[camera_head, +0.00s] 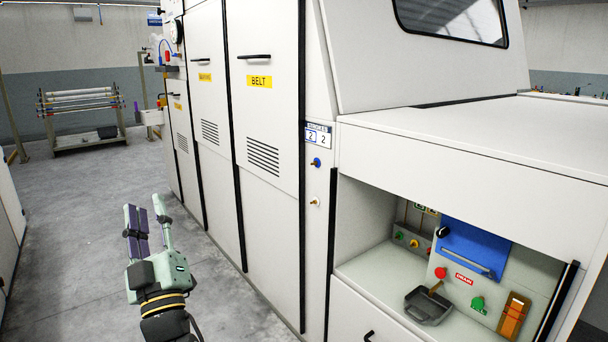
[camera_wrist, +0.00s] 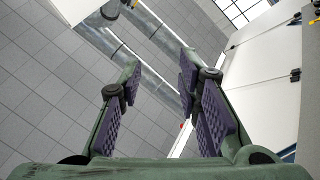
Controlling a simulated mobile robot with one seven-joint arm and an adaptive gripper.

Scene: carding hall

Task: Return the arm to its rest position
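My gripper (camera_head: 150,218) is raised over the grey floor in the camera_head view, left of the white machine cabinet. Its pale green fingers have purple pads and point up and away. In the camera_wrist view my gripper (camera_wrist: 155,95) shows its two fingers wide apart, with nothing between them. It touches nothing that I can see.
The white machine (camera_head: 270,190) with BELT doors stands close on the right. Its open recess (camera_head: 370,260) holds a dark pan (camera_head: 428,306), a blue panel (camera_head: 472,248) and coloured knobs. A rack of rolls (camera_head: 82,115) stands at the back left. The floor (camera_head: 75,240) between is clear.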

